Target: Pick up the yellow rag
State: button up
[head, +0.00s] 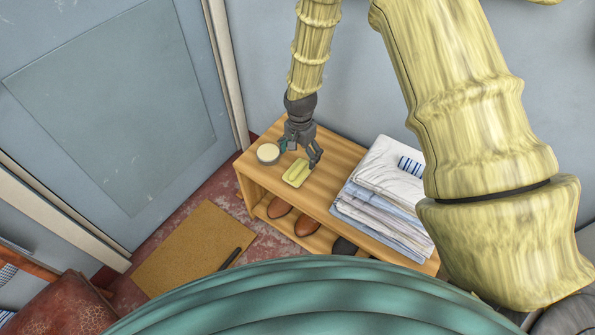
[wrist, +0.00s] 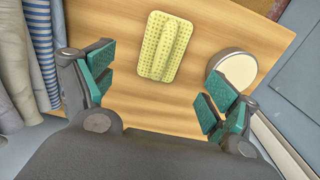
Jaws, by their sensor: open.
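The yellow rag (head: 296,173) lies on top of a low wooden shelf unit, between a round tin and a stack of folded cloth. In the wrist view the rag (wrist: 165,47) is a folded, dotted yellow piece with a raised ridge along its middle. My gripper (head: 301,160) hangs above the shelf top, close to the rag in the head view. In the wrist view my gripper (wrist: 157,95) has its green-padded fingers spread wide, with the rag beyond and between them. Nothing is held.
The round tin (head: 268,153) with a pale top stands left of the rag; it also shows in the wrist view (wrist: 233,69). Folded cloths (head: 385,195) are stacked to the right. Brown shoes (head: 305,226) sit on the lower shelf. The wooden shelf unit (head: 254,187) stands against the wall.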

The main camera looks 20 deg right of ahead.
aim_at(298, 167)
notch_tip(298, 167, down, 3)
jog(key=shift+r, duration=0.1)
jog(key=shift+a+f, duration=0.15)
jog(key=shift+f, duration=1.15)
jog(key=shift+a+f, duration=0.1)
jog(key=shift+f, duration=1.2)
jog(key=c, duration=1.1)
jog(key=shift+r, duration=0.1)
notch_tip(298, 167, up, 4)
jog(key=shift+w+f, duration=0.1)
jog(key=s+a, duration=0.2)
jog(key=s, duration=0.6)
jog(key=s+a+r, duration=0.1)
jog(key=s, duration=0.6)
jog(key=shift+s+a, duration=0.35)
jog(key=o, duration=0.4)
jog(key=c, duration=0.3)
